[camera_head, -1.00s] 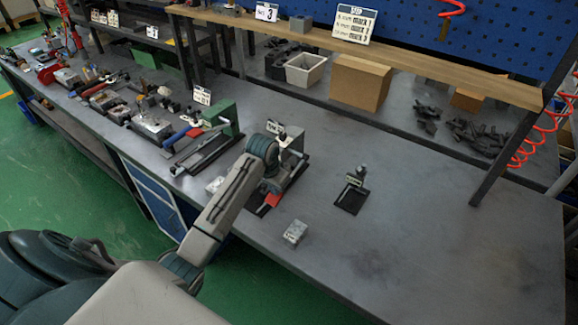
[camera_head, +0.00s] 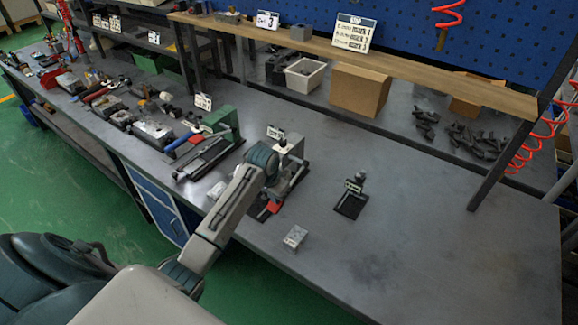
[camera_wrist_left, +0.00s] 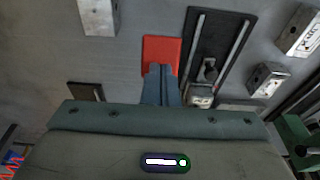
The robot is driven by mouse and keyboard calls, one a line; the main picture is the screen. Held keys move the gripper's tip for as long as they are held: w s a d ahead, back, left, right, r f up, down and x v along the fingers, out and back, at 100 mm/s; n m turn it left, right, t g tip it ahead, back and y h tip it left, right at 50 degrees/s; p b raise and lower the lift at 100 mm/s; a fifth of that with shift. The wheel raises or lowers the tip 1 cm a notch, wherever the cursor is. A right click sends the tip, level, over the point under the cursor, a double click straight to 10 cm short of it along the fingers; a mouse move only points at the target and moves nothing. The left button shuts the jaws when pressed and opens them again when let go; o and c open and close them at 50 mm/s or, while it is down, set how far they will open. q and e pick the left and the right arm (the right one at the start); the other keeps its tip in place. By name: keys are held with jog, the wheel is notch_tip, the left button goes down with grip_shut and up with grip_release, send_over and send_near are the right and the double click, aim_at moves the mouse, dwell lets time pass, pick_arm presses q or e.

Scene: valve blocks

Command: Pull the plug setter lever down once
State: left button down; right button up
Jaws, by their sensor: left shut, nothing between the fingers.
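The plug setter appears to be the grey upright fixture (camera_head: 289,147) on a black base, with a small sign, just beyond my left arm in the head view. A red flat piece (camera_head: 271,207), perhaps its lever's handle, shows low at its front. In the left wrist view this red piece (camera_wrist_left: 162,54) lies directly beyond my left gripper (camera_wrist_left: 160,70). The gripper is shut and empty, its tips overlapping the red piece's lower edge; I cannot tell whether they touch. A black plate with two pale rails (camera_wrist_left: 232,35) is beside it. In the head view my wrist partly hides the fixture.
A small metal block (camera_head: 295,237) lies near the bench's front edge. A small black stand (camera_head: 351,199) stands to the right. A green press (camera_head: 222,124) with red and blue parts is to the left. The bench (camera_head: 440,245) is clear at right.

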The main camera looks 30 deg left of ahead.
pick_arm(q)
notch_tip(320, 180, up, 3)
jog(key=shift+w+r+p, duration=0.1)
jog(key=shift+p, duration=0.55)
jog(key=shift+w+r, duration=0.1)
jog(key=shift+r, duration=1.65)
jog(key=w+v, duration=0.1)
jog(key=v, duration=0.6)
jog(key=shift+w+r, duration=0.2)
jog(key=shift+r, duration=0.35)
